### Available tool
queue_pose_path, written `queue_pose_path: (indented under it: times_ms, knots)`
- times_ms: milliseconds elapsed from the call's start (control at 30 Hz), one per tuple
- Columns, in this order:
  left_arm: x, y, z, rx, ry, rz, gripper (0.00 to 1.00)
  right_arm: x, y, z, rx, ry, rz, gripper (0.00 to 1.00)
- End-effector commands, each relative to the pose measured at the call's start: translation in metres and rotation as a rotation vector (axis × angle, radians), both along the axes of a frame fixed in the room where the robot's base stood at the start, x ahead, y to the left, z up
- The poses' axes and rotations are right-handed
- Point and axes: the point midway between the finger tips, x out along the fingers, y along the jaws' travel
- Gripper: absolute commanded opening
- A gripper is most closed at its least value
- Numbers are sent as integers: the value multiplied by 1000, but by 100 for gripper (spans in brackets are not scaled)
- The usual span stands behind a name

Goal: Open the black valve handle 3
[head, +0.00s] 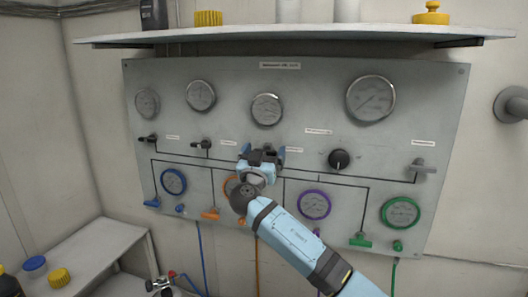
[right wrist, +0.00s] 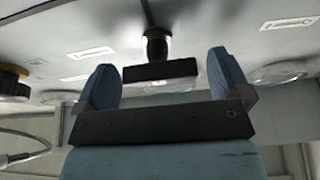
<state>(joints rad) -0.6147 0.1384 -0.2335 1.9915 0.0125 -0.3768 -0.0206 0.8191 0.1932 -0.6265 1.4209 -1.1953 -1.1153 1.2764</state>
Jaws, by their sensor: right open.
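The grey air panel (head: 325,100) carries a row of black valve handles. Two show left of my right gripper: the far-left handle (head: 148,139) and the second handle (head: 203,144). The third black valve handle (right wrist: 158,70) shows in the right wrist view, its bar lying crosswise between my fingers with a gap on each side. In the head view my gripper mostly covers it. My right gripper (head: 262,154) is open in front of the panel; its blue fingers also show in the right wrist view (right wrist: 165,80). My left gripper is not in view.
A round black knob (head: 338,160) and a grey handle (head: 423,166) are to the right. Gauges line the panel above, and coloured-rim gauges such as the purple one (head: 314,205) are below. A shelf (head: 300,36) juts out overhead. A side table (head: 95,255) stands lower left.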

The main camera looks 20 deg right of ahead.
Motion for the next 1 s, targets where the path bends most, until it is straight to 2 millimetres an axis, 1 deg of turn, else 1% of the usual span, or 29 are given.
queue_pose_path:
  times_ms: [100,133,167,200,267,300,333,667,867,1000]
  knots:
    - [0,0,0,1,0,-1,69,0,0,0,0,0,0,96]
    - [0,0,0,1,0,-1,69,0,0,0,0,0,0,91]
    - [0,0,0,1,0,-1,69,0,0,0,0,0,0,84]
    - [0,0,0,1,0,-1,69,0,0,0,0,0,0,75]
    - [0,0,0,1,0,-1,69,0,0,0,0,0,0,61]
    - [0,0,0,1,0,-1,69,0,0,0,0,0,0,52]
    - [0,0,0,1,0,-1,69,0,0,0,0,0,0,46]
    - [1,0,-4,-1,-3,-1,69,-1,0,-2,-28,20,1,46]
    - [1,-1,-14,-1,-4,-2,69,-1,0,-4,-113,78,2,47]
    - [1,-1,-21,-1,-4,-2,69,-1,1,-4,-207,141,2,47]
